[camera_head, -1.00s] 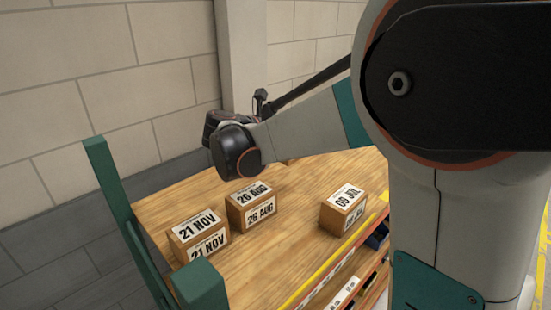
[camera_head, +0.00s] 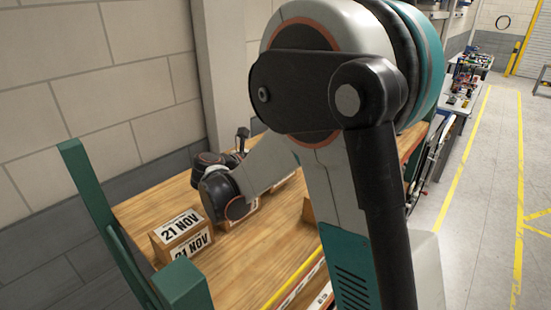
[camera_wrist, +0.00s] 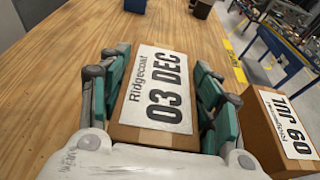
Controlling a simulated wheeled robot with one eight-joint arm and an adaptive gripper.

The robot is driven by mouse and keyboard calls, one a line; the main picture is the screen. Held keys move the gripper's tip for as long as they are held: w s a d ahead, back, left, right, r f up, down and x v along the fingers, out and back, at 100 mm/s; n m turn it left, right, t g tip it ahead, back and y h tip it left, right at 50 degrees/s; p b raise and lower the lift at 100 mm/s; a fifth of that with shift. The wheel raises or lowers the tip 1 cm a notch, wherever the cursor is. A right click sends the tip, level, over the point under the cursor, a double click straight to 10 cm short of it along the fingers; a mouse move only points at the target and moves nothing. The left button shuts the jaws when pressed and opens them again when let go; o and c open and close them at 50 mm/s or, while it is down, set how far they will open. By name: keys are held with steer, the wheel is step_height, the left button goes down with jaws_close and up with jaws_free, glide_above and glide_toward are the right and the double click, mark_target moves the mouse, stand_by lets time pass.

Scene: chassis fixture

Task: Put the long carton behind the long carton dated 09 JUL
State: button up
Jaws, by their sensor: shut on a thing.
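My gripper (camera_wrist: 160,72) is shut on a brown carton (camera_wrist: 124,128) with a white label reading Ridgecoat 03 DEC; its teal fingers press both sides. The carton dated 09 JUL (camera_wrist: 262,130) stands close by on the right in the wrist view, with its label turned sideways. In the head view my arm hides most of the 09 JUL carton, leaving a brown corner (camera_head: 308,211). I cannot tell whether the held carton touches the wooden top.
The wooden table top (camera_head: 240,262) also holds a 21 NOV carton (camera_head: 180,235) at the left. Bare wood (camera_wrist: 50,75) lies left of my gripper. Green posts (camera_head: 85,185) edge the table.

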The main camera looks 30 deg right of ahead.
steer(key=shift+f+b, duration=0.45)
steer(key=shift+b, duration=0.05)
steer(key=shift+s+f, duration=0.1)
steer(key=shift+f, duration=0.1)
steer(key=o, duration=1.5)
steer(key=shift+f, duration=0.1)
steer(key=shift+s, duration=0.1)
steer(key=shift+r+p, duration=0.45)
steer(key=shift+r, duration=0.15)
steer(key=b+v, duration=0.1)
steer(key=v, duration=1.1)
steer(key=shift+r, duration=0.15)
